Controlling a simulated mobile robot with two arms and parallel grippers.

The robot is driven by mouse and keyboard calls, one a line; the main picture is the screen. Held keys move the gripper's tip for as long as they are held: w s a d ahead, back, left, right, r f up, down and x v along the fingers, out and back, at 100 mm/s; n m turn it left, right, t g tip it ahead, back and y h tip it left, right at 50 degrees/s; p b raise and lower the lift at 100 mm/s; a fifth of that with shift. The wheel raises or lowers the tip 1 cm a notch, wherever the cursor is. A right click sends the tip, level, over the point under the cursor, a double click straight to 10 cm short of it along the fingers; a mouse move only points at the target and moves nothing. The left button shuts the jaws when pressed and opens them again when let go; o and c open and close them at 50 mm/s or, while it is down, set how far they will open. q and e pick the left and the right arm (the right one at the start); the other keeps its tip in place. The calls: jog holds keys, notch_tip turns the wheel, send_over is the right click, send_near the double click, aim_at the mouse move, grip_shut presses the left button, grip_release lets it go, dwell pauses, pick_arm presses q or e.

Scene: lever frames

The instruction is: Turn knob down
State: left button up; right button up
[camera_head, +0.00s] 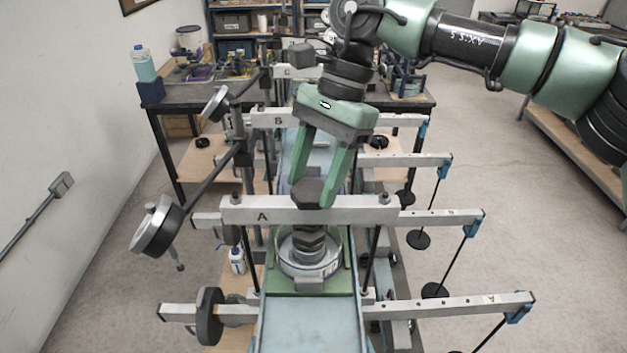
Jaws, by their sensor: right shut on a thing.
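Below the beam, dark hexagonal parts (307,240) sit over a round silver base (310,262). My right gripper (312,190) reaches down from the upper right, with its two green fingers around the knob, one on each side. It is shut on the knob. The fingers hide part of the knob's sides. My left gripper is not in view.
Lever beams with round weights, such as the one at the left (156,228), stand around the long blue-grey bench (308,322). Rods with dark discs (418,240) hang at the right. A table (163,103) with tools stands behind. Open floor lies at the right.

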jog(key=m+t+b, duration=0.1)
jog(key=m+b, duration=0.2)
jog(key=b, duration=0.1)
jog(key=m+t+b, duration=0.1)
jog(key=m+b, duration=0.2)
jog(key=b, duration=0.1)
jog(key=m+t+y+b, duration=0.1)
jog(key=m+b, duration=0.3)
jog(key=b, duration=0.1)
jog(key=shift+s+d+f+t, duration=0.15)
jog(key=shift+s+f+t, duration=0.15)
jog(key=shift+s+f, duration=0.05)
jog(key=m+b, duration=0.1)
jog(key=m, duration=0.1)
jog(key=m+t+b, duration=0.1)
jog(key=m+b, duration=0.1)
jog(key=shift+s+r+m+t+b, duration=0.1)
jog(key=shift+s+m+t+b, duration=0.05)
jog(key=shift+m+t+b, duration=0.15)
jog(key=shift+r+m+t+h+b, duration=0.15)
jog(key=shift+m+t+h+b, duration=0.35)
jog(key=shift+m+b, duration=0.8)
jog(key=shift+m, duration=0.5)
jog(key=o, duration=1.4)
jog(key=shift+c, duration=0.2)
jog(key=shift+r, duration=0.1)
jog(key=v, duration=0.7)
jog(key=shift+s+r, duration=0.25)
jog(key=shift+r, duration=0.05)
